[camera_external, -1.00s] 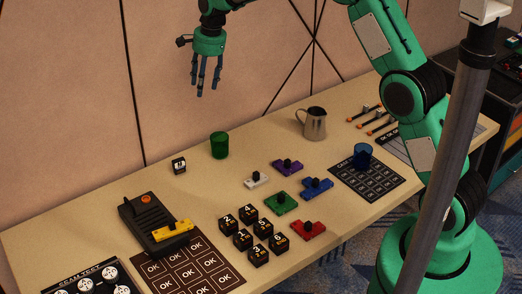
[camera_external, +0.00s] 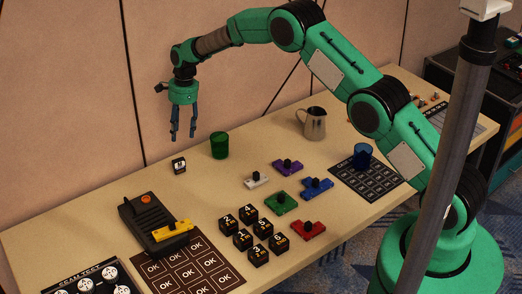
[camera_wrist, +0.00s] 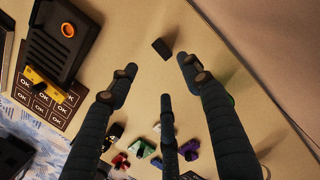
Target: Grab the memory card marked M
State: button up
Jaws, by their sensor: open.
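A small black block (camera_external: 179,166) with a white mark on its face stands alone toward the back of the table, left of the green cup. It looks like the memory card, but the mark is too small to read. In the wrist view the black block (camera_wrist: 161,48) lies just beyond my fingertips, roughly between them. My gripper (camera_external: 183,136) is open and empty, pointing down above the block and apart from it. Its three spread fingers also show in the wrist view (camera_wrist: 158,72).
The green cup (camera_external: 219,145) stands close to the right of the block. A black device (camera_external: 148,222) with a yellow piece is in front. Numbered black cubes (camera_external: 243,240), coloured pieces and a metal pitcher (camera_external: 313,124) lie farther right. A wall runs behind the table.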

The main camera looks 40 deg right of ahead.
aim_at(179, 160)
jog(key=shift+f, duration=0.1)
jog(key=shift+a+f+b, duration=0.1)
jog(key=shift+a+f, duration=0.1)
jog(key=shift+f, duration=1.2)
jog(key=shift+a+f+b, duration=0.15)
jog(key=shift+a+f, duration=0.1)
jog(key=shift+f, duration=1.1)
jog(key=shift+a+f+b, duration=0.1)
jog(key=shift+a+f, duration=0.1)
jog(key=shift+f, duration=1.2)
jog(key=shift+w+a+f+b, duration=0.1)
jog(key=shift+a+f+b, duration=0.15)
jog(key=shift+f, duration=1.05)
jog(key=shift+w+a+f+b, duration=0.1)
jog(key=shift+a+f, duration=0.1)
jog(key=shift+f, duration=1.05)
jog(key=shift+c, duration=0.5)
jog(key=c, duration=1)
